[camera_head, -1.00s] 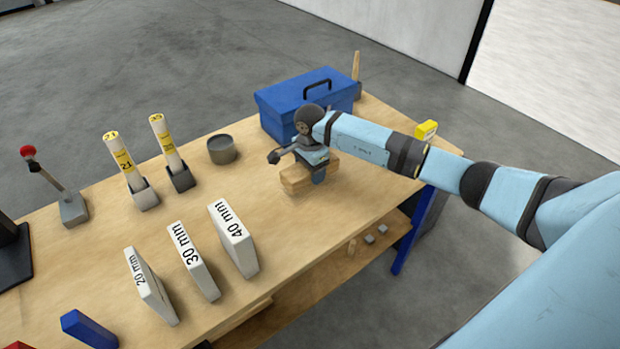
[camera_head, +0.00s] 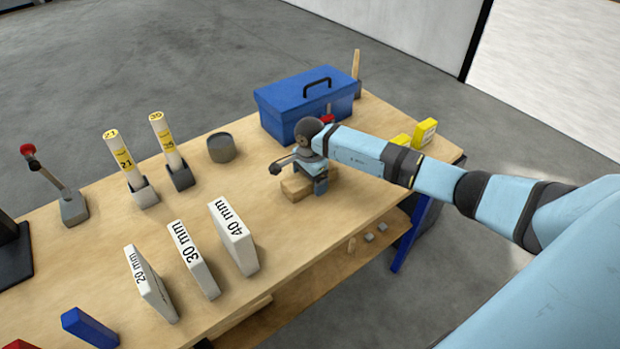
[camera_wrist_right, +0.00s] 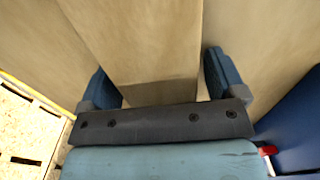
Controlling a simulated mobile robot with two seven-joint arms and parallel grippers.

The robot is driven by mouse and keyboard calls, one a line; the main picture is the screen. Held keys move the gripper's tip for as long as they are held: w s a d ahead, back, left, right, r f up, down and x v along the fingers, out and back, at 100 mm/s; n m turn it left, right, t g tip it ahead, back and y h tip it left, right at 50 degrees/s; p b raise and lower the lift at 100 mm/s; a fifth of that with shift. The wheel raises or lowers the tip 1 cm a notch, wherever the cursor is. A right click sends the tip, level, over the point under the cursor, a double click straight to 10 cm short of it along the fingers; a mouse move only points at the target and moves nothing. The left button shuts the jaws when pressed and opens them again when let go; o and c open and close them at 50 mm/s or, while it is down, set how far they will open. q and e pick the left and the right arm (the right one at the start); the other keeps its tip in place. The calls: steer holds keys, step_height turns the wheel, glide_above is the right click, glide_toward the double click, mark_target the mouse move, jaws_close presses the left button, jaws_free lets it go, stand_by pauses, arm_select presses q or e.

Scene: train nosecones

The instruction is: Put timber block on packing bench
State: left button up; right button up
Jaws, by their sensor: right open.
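The timber block (camera_head: 295,187) is pale wood and sits on the wooden top of the bench (camera_head: 335,224), near its front edge. My right gripper (camera_head: 317,187) is low over the bench at the block's right end and partly hides it. In the right wrist view the block (camera_wrist_right: 145,45) lies between the two blue fingers of the right gripper (camera_wrist_right: 158,82), with a gap showing on each side. The gripper is open. My left gripper is not in view.
A blue toolbox (camera_head: 290,110) stands just behind the gripper, with yellow boxes (camera_head: 424,132) to the right. A grey round tin (camera_head: 221,148) and white gauge blocks (camera_head: 232,238) stand to the left. Bare bench top lies between the timber block and the gauge blocks.

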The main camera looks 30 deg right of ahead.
steer(key=shift+r+p, duration=0.3)
step_height(320, 180, up, 11)
steer(key=shift+f+b, duration=0.15)
steer(key=shift+b, duration=0.5)
steer(key=shift+r, duration=0.5)
